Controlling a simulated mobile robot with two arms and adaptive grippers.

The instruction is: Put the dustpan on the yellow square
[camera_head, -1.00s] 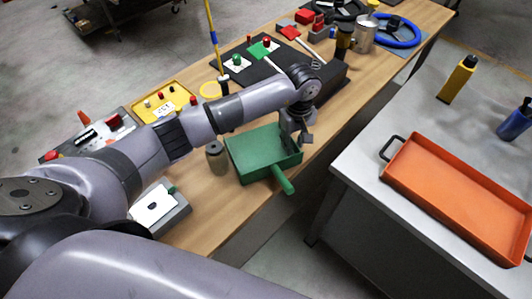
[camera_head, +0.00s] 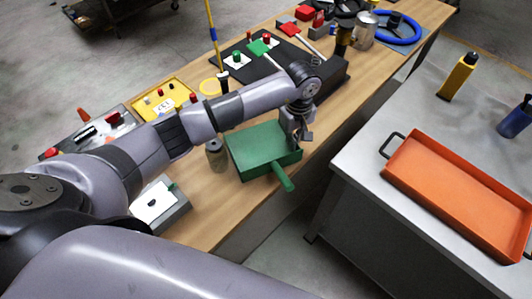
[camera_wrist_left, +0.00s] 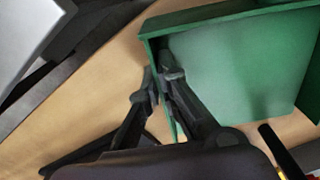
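The green dustpan (camera_head: 262,145) lies on the wooden bench, with its handle (camera_head: 283,177) pointing over the bench's front edge. My left gripper (camera_head: 300,141) is at the dustpan's right side wall. In the left wrist view, the dustpan (camera_wrist_left: 245,60) fills the upper right. My left gripper's fingers (camera_wrist_left: 158,82) straddle its thin wall, one outside and one inside, and look shut on it. The contact is partly hidden. My right gripper is not in view.
A black raised board (camera_head: 328,84) lies behind my gripper. A grey table to the right holds an orange tray (camera_head: 398,172), a yellow bottle (camera_head: 458,77) and a blue one. A gap separates bench and table.

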